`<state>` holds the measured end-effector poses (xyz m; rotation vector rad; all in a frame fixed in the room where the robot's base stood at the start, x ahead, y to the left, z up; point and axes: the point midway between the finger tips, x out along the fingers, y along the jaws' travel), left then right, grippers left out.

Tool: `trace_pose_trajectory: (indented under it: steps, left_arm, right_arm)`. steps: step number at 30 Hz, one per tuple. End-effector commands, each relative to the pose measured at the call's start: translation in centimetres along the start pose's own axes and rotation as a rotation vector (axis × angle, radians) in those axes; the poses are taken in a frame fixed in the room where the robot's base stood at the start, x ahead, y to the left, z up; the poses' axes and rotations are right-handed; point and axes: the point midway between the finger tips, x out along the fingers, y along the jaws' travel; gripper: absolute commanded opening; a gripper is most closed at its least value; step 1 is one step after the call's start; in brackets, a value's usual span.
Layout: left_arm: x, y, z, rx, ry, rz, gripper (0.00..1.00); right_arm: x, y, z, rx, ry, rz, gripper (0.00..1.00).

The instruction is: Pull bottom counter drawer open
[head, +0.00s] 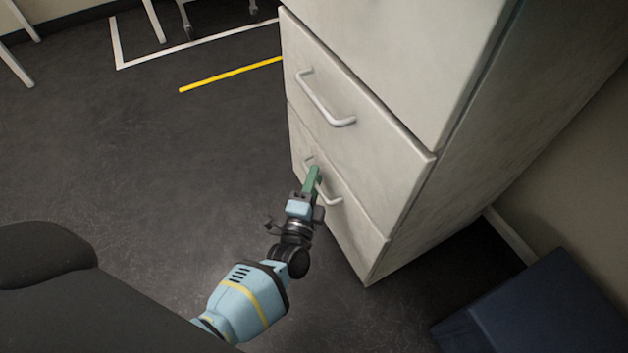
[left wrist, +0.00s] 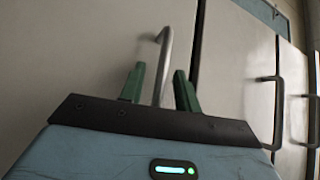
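The pale grey bottom drawer (head: 350,222) is the lowest front of the counter unit in the head view, and it looks flush with the drawer above. Its bar handle (head: 331,197) is partly hidden behind my left gripper (head: 314,178), which reaches it from the lower left. In the left wrist view, the two green fingers of my left gripper (left wrist: 158,88) are apart, with the metal handle (left wrist: 165,55) between them. Gaps show on both sides of the bar, so the fingers are around it but not closed on it. My right gripper is not in view.
An upper drawer (head: 370,130) with its own handle (head: 325,103) is above. A dark blue box (head: 550,310) stands on the floor at lower right, near the wall. The dark floor (head: 170,170) left of the drawers is clear, with yellow and white lines farther back.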

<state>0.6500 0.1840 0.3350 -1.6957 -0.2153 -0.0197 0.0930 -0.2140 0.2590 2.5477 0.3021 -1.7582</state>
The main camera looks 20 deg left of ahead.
Motion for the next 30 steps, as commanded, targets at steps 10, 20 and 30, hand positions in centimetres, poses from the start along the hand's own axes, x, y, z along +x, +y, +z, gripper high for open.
trace_pose_trajectory:
  steps: [10, 20, 30]
  left_arm:
    - [0.0, 0.0, 0.0, 0.0, 0.0, 0.0, 0.02]
    - [-0.1, 0.0, 0.1, 0.0, 0.0, 0.0, 0.0]
    - [-3.2, -1.2, 3.1, 0.004, -0.001, 0.002, 0.0]
  right_arm:
    - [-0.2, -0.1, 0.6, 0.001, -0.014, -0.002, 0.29]
    - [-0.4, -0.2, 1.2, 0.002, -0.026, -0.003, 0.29]
    - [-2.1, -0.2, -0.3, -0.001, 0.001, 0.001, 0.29]
